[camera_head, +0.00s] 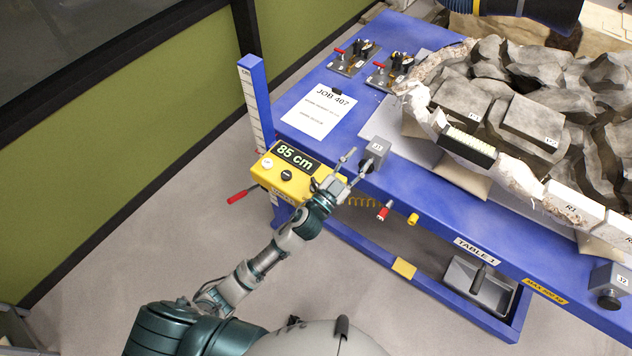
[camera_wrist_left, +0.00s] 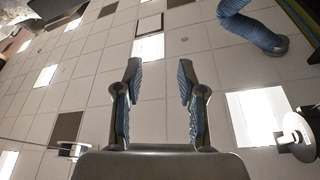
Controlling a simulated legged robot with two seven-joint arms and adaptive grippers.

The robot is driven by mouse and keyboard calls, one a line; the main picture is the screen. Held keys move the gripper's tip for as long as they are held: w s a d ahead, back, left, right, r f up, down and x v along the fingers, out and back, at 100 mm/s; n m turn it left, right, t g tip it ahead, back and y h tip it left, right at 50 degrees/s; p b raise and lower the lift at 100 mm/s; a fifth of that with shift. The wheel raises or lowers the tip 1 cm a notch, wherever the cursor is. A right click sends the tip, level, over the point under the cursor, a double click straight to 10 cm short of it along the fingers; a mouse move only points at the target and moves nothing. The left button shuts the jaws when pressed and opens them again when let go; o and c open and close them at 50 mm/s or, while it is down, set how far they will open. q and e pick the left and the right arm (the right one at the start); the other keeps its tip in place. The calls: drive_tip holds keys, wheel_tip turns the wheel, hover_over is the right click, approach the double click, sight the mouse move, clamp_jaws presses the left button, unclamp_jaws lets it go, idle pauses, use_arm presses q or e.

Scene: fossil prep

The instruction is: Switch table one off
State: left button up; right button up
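Table one is the blue table (camera_head: 480,255) with a "TABLE 1" label on its front edge. At its left corner is a yellow control box (camera_head: 262,176) with a display (camera_head: 296,156) reading 85 cm. A white knob (camera_head: 267,163) and a black knob (camera_head: 287,175) sit on its face. A red-handled lever (camera_head: 240,195) sticks out at its lower left. My left gripper (camera_head: 357,160) is open and empty beside the box's right end, near the grey block (camera_head: 376,150) labelled 11. It partly hides the box's right end. In the wrist view the open fingers (camera_wrist_left: 160,68) point towards the ceiling. My right gripper is out of view.
A blue post (camera_head: 255,95) rises behind the box. A "JOB 407" sheet (camera_head: 317,110), red-handled clamps (camera_head: 352,57) and a large fossil block (camera_head: 540,90) lie on the table. Red and yellow fittings (camera_head: 384,212) hang below its edge. The floor at left is clear.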

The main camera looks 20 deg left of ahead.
use_arm(q)
drive_tip(key=s+d+r+m+g+h, duration=0.4)
drive_tip(key=d+r+m+g+h, duration=0.3)
drive_tip(key=d+m+g+h, duration=0.5)
drive_tip(key=m+g+y, duration=0.7)
drive_tip(key=y, duration=1.4)
hover_over(315, 182)
wheel_tip(315, 182, down, 8)
wheel_tip(315, 182, down, 17)
drive_tip(key=p, duration=0.2)
drive_tip(key=shift+d+r+p, duration=0.1)
drive_tip(key=shift+r+p, duration=0.05)
drive_tip(key=shift+p, duration=0.15)
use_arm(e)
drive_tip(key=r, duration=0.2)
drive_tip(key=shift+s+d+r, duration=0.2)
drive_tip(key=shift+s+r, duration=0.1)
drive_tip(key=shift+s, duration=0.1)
